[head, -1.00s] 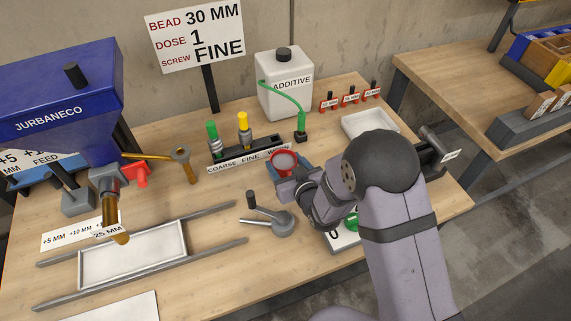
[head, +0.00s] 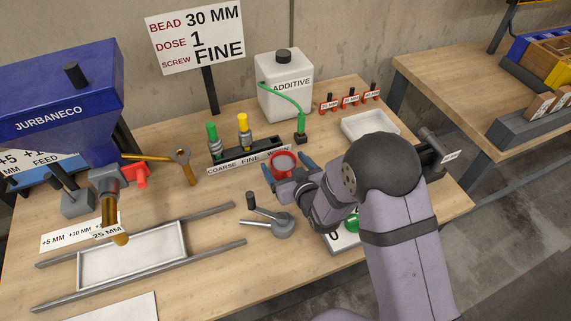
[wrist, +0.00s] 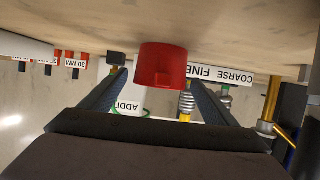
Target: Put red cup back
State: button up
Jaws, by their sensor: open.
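The red cup (head: 284,162) stands upright on the wooden table, just in front of the black screw rack, with a greyish inside. It also shows in the wrist view (wrist: 161,66), which looks upside down. My gripper (head: 287,168) is open, with one blue finger on each side of the cup. In the wrist view the two dark fingers (wrist: 158,88) are spread apart, with gaps between them and the cup. The cup's far side is hidden.
The screw rack (head: 225,166) holds a green and a yellow screw behind the cup. A grey crank tool (head: 281,222) lies in front. A white additive jug (head: 284,90), red tagged pieces (head: 351,97) and a white tray (head: 370,126) stand at the back right.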

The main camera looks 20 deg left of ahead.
jog(key=shift+s+d+f, duration=0.25)
jog(key=shift+f, duration=0.2)
jog(key=shift+s+d+f, duration=0.2)
jog(key=shift+f, duration=0.25)
jog(key=shift+s+d+r, duration=0.15)
jog(key=shift+s+d, duration=0.05)
jog(key=s+d+r, duration=0.1)
jog(key=r, duration=0.1)
jog(key=s+d+r, duration=0.2)
jog(key=shift+s+d, duration=0.3)
jog(key=shift+r, duration=0.1)
